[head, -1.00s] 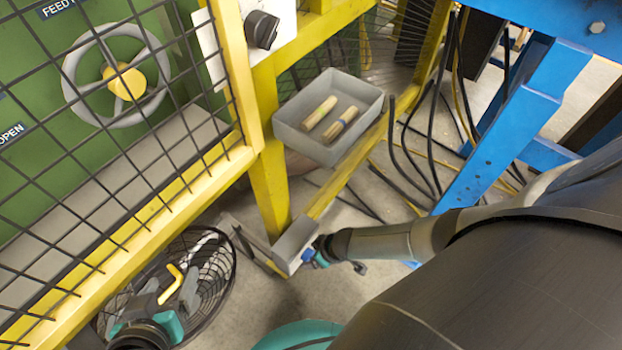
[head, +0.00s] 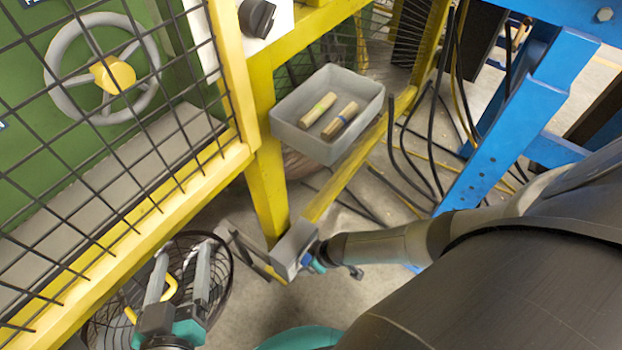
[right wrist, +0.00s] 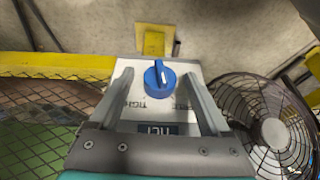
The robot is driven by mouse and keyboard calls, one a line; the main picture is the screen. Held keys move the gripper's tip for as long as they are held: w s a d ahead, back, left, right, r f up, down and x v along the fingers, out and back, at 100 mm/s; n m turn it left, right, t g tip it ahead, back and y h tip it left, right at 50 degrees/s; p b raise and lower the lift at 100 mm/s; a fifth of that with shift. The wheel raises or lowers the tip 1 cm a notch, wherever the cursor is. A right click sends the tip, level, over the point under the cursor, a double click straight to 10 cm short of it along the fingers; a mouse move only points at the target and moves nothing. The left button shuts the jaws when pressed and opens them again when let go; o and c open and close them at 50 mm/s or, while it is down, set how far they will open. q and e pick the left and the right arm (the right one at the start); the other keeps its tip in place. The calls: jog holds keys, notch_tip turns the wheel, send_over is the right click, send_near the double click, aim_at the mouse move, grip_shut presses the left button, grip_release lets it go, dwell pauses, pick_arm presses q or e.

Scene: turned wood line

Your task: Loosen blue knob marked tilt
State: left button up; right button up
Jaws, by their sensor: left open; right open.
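A dark label there reads TILT, upside down, and the words TIGHT and FREE are partly visible. My right gripper (right wrist: 159,73) is open, with one finger on each side of the knob and gaps between. In the head view my right gripper (head: 316,257) is at the grey box (head: 290,246) on the frame's lower corner, mostly hiding the knob. My left gripper (head: 183,252) is open and empty over the fan at lower left.
A black wire-cage fan (head: 102,318) stands below my left gripper; a yellow bent bar (head: 168,292) shows near that gripper's fingers. A grey tray (head: 350,148) with two wooden pieces sits on the yellow frame (head: 266,190). Mesh guarding, a blue post (head: 500,130) and hanging cables surround the area.

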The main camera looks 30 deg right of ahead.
jog(key=shift+c, duration=0.3)
grip_shut()
dwell(0.5)
